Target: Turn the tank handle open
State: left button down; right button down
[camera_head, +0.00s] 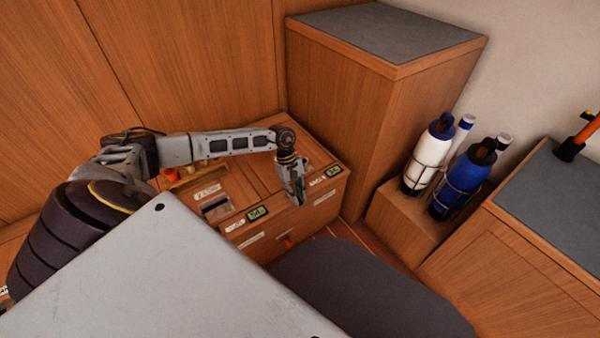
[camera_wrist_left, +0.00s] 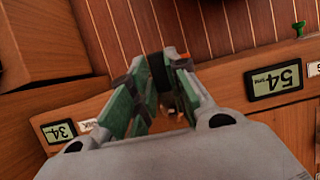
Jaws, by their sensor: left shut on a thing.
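My left gripper (camera_head: 298,198) reaches down at the front edge of a low wooden cabinet (camera_head: 262,172). In the left wrist view, its green-padded fingers (camera_wrist_left: 160,78) are shut on a small dark piece (camera_wrist_left: 158,70), which looks like the tank handle. The fingers hide most of it, so its turn angle cannot be told. A digital display reading 54 (camera_wrist_left: 275,82) and another reading 34 (camera_wrist_left: 59,131) sit on either side of the fingers. My right gripper is not in view.
A small orange handle (camera_head: 286,240) is on the cabinet front. A taller grey-topped cabinet (camera_head: 385,35) stands behind. White (camera_head: 428,160) and blue (camera_head: 462,185) bottles stand strapped at the right. A dark rounded surface (camera_head: 370,290) lies in front.

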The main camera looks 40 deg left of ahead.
pick_arm(q)
jog(key=c, duration=1.4)
grip_release()
jog(key=shift+o, duration=0.2)
jog(key=v, duration=1.2)
jog(key=shift+d, duration=0.1)
